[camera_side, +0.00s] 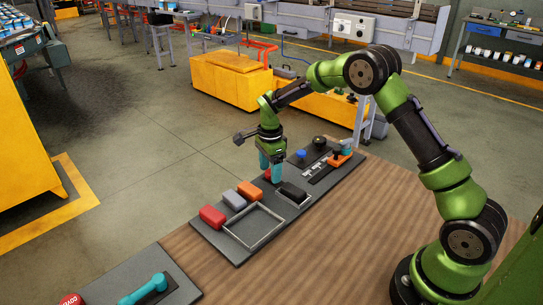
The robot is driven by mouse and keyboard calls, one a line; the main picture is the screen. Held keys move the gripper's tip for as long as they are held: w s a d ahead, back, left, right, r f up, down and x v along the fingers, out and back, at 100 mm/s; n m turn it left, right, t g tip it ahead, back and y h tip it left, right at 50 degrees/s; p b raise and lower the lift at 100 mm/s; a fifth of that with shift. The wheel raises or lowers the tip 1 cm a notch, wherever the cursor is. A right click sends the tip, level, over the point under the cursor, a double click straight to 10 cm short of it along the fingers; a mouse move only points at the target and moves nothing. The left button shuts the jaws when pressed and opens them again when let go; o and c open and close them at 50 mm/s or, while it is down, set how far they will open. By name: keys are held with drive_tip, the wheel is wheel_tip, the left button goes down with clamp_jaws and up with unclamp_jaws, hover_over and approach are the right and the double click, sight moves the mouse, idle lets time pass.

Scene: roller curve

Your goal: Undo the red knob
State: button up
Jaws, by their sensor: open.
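A small red piece (267,174), likely the red knob, shows at the fingers of my gripper (271,172), near the middle of the long dark board (211,239). Most of it is hidden by the teal fingers. My gripper is open and points down, with its fingertips low over the board around or beside the red piece. I cannot tell whether they touch it. A blue knob (301,154) and a black knob (319,141) stand on the board to the right of my gripper.
Left of my gripper on the board are orange (250,189), grey (234,200) and red (212,216) blocks and an empty frame (253,237). A black block (292,193) lies close to the right. A teal handle (146,289) and red button (71,299) are at bottom left.

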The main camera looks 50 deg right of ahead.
drive_tip(key=c, duration=1)
drive_tip(key=shift+c, duration=0.2)
